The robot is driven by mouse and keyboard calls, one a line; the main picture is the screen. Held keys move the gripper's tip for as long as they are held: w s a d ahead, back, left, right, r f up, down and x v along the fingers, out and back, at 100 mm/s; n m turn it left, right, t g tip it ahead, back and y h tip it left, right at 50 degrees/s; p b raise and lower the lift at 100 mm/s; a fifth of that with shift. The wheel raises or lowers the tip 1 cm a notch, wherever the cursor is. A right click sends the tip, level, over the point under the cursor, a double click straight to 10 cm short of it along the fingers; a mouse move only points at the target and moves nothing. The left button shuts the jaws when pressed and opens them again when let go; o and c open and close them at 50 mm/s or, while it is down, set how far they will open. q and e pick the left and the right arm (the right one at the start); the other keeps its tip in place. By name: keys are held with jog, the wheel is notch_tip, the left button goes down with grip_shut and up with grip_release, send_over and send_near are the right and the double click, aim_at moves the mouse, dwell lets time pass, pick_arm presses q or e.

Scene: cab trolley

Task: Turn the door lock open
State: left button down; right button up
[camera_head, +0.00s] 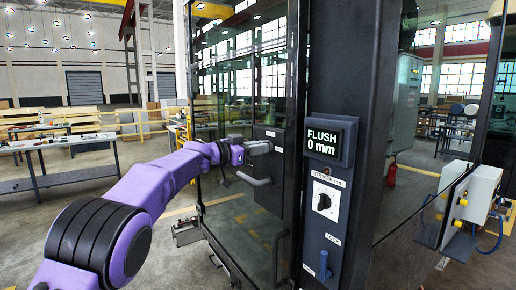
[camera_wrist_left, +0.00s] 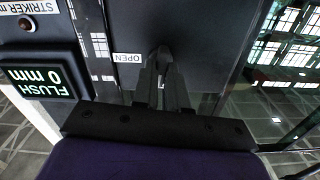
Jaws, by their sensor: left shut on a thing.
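The glass cab door (camera_head: 245,90) carries a dark lock panel (camera_head: 285,165) with a white OPEN label (camera_head: 270,133). My left gripper (camera_head: 266,147) reaches the panel just below this label. In the left wrist view, its two dark fingers (camera_wrist_left: 163,88) are together on a small dark lock piece (camera_wrist_left: 163,52) beside the inverted OPEN label (camera_wrist_left: 127,58). The fingers cover most of this piece, and how far it is turned cannot be told. A grey door handle (camera_head: 256,181) sticks out below the gripper. My right gripper is in neither view.
Workbenches (camera_head: 60,150) stand far left. Open floor lies left of the door.

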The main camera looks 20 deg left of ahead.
pick_arm(q)
jog(key=shift+s+d+f+m+b, duration=0.1)
jog(key=shift+m+b, duration=1.2)
jog(key=shift+m, duration=2.75)
jog(key=shift+d+f+m+b, duration=0.1)
jog(key=shift+m+b, duration=1.2)
jog(key=shift+m, duration=2.75)
jog(key=c, duration=1.2)
grip_release()
jog(key=shift+a, duration=0.1)
jog(key=shift+o, duration=0.2)
